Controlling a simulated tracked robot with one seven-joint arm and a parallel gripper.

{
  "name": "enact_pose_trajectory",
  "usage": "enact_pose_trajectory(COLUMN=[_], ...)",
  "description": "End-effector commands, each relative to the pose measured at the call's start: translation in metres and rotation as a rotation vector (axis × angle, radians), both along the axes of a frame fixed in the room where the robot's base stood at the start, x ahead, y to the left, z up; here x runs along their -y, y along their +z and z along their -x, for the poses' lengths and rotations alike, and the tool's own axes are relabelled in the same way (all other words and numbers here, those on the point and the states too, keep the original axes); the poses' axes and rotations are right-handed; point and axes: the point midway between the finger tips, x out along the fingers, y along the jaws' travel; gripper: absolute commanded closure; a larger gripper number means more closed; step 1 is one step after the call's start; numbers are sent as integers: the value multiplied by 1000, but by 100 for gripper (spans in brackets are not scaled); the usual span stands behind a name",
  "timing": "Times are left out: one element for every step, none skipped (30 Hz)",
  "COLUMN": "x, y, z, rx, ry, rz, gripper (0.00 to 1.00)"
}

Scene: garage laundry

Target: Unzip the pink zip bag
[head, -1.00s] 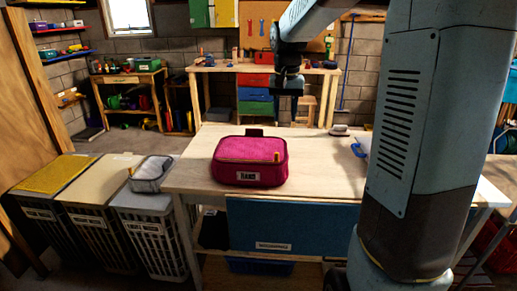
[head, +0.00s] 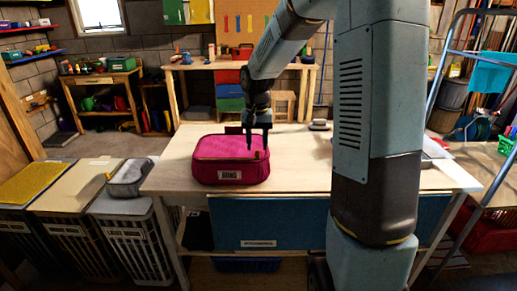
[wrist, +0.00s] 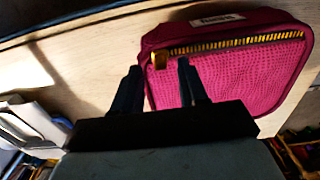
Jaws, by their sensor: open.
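The pink zip bag (head: 230,172) lies on the light wooden table, with a white label on its front side. In the wrist view the bag (wrist: 245,75) shows a gold zip along its label edge. The gold zip pull (wrist: 160,61) is at the left end of that zip; it also shows at the bag's front right corner in the head view (head: 257,155). My gripper (head: 258,149) is over the bag's right part, fingers pointing down. In the wrist view my gripper (wrist: 158,75) is open, its fingertips on either side just short of the pull. I cannot tell whether they touch the bag.
The wooden table (head: 300,175) is clear around the bag. A small grey object (head: 319,125) lies at its back edge. Lidded baskets (head: 70,200) stand to the left, one bearing a grey pouch (head: 130,176). A stepladder (head: 440,130) stands at the right.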

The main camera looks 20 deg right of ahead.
Motion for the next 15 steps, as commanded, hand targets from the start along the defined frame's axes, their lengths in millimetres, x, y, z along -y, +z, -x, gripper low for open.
enact_pose_trajectory(x=[0, 0, 0, 0, 0, 0, 0, 0, 0, 0, 0, 0, 0, 0, 0], y=[-7, -11, -14, -16, -18, -21, -22, -23, -24, -25, -25, -25, -25, -25, -25], z=[0, 0, 0, 0, 0, 0, 0, 0, 0, 0, 0, 0, 0, 0, 0], rx=[-2, -2, -2, -1, 0, 0, 0, 0, 0, 0, 0, 0, 0, 0, 0], ry=[0, 0, 0, 0, 0, 0, 1, 1, 1, 1, 1, 1, 1, 1, 1], rz=[-1, -1, -1, 0, -1, -1, -1, -1, 0, 0, 0, 0, 0, 0, 0], gripper=[57, 57, 57, 57, 57, 57, 57, 57, 57, 57, 57, 57, 57, 57, 57])
